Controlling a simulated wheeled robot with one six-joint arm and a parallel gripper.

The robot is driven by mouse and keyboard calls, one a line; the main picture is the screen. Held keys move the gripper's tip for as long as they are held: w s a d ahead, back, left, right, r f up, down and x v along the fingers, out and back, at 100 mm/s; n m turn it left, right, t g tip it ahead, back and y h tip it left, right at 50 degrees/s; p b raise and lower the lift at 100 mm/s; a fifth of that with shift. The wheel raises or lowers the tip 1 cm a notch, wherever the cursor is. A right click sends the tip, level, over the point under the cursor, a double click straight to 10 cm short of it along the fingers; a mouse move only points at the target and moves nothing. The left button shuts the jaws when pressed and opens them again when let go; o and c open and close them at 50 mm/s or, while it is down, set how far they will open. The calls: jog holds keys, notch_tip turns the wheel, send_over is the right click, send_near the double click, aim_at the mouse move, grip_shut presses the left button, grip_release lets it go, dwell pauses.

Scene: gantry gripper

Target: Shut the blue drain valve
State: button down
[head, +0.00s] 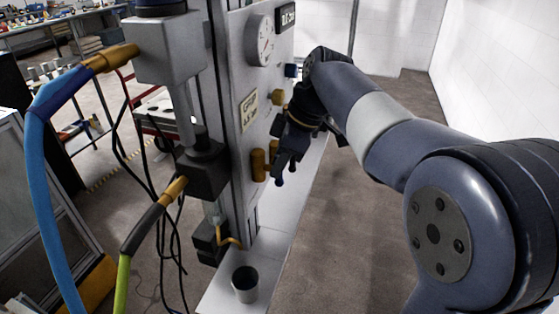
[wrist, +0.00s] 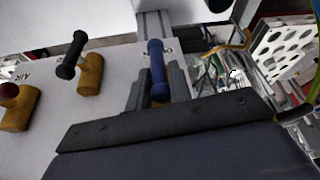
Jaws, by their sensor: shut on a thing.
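The blue drain valve's lever handle (wrist: 157,65) stands between the two grey fingers of my gripper (wrist: 160,82) in the wrist view. My gripper is shut on it, and the handle's rounded end sticks out past the fingertips. The valve's brass body is mostly hidden behind my gripper there. In the head view my gripper (head: 283,165) is at the right face of the grey panel, beside a brass valve body (head: 258,165). The dark fingers and the blue handle are hard to tell apart in that view.
A black-handled valve (wrist: 70,55) and a red-knobbed valve (wrist: 10,92) sit to the left on the same panel. A gauge (head: 263,40) and a label plate (head: 249,110) are higher up. A dark cup (head: 245,284) stands on the white ledge below. Hoses hang at left.

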jog(key=shift+r+p, duration=0.15)
jog(key=shift+p, duration=0.2)
jog(key=p, duration=0.1)
jog(key=g+p, duration=0.1)
jog(key=p, duration=0.1)
jog(key=shift+w+d+r+g+y, duration=0.1)
jog(key=shift+w+r+g+y, duration=0.05)
jog(key=shift+w+g+y, duration=0.2)
jog(key=g+y+p, duration=0.1)
jog(key=g+p, duration=0.1)
jog(key=p, duration=0.2)
jog(key=shift+w+d+m, duration=0.1)
jog(key=shift+w+m, duration=0.05)
jog(key=shift+m, duration=0.25)
jog(key=shift+w+d+f+m+g+y+p, duration=0.1)
jog(key=shift+f+m+g+y+p, duration=0.25)
jog(key=shift+g+p, duration=0.5)
jog(key=shift+w+a+f+m+g+y+p, duration=0.15)
jog(key=shift+g+y+p, duration=0.25)
jog(key=shift+g+p, duration=0.45)
jog(key=shift+w+d+f+m+g+y+p, duration=0.15)
jog(key=shift+g+y+p, duration=0.25)
jog(key=shift+g+p, duration=0.45)
jog(key=shift+f, duration=0.1)
jog(key=c, duration=1.4)
grip_release()
